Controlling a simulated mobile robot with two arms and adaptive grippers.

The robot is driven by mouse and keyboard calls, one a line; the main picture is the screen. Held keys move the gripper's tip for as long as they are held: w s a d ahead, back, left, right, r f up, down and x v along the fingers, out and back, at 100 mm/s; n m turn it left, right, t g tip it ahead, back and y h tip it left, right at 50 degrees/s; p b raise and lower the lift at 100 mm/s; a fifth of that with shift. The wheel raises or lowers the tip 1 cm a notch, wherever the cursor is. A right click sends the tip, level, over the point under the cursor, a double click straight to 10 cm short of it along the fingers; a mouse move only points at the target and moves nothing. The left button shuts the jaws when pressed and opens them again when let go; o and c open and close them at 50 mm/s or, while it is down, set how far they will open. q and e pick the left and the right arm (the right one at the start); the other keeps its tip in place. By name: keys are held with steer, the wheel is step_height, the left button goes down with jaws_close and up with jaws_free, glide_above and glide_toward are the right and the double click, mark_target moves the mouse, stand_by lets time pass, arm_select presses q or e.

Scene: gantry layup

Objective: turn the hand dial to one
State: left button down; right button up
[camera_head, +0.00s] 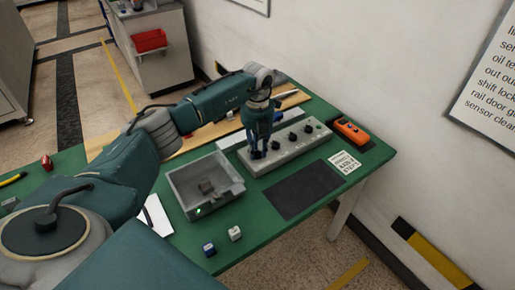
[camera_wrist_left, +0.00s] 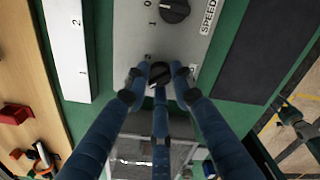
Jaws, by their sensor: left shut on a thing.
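A grey control box (camera_head: 285,157) with a row of black dials lies on the green table. My left gripper (camera_head: 257,152) points down over the dial at the box's left end. In the left wrist view, its blue fingers (camera_wrist_left: 160,84) are shut around that black dial (camera_wrist_left: 159,71). A "0" shows beside the dial; the fingers hide most of its other markings, so its setting cannot be read.
A grey open tray (camera_head: 190,206) with small dark pieces stands beside the box. A dark mat (camera_head: 302,190), a printed card (camera_head: 344,162) and an orange device (camera_head: 350,131) lie to the right. Two small blocks (camera_head: 235,233) sit near the front edge.

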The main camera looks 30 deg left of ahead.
mark_target(257, 151)
arm_select(q)
steer(key=shift+n, duration=0.4)
steer(key=c, duration=1.5)
jaws_free()
steer(key=shift+o, duration=0.2)
step_height(257, 151, up, 12)
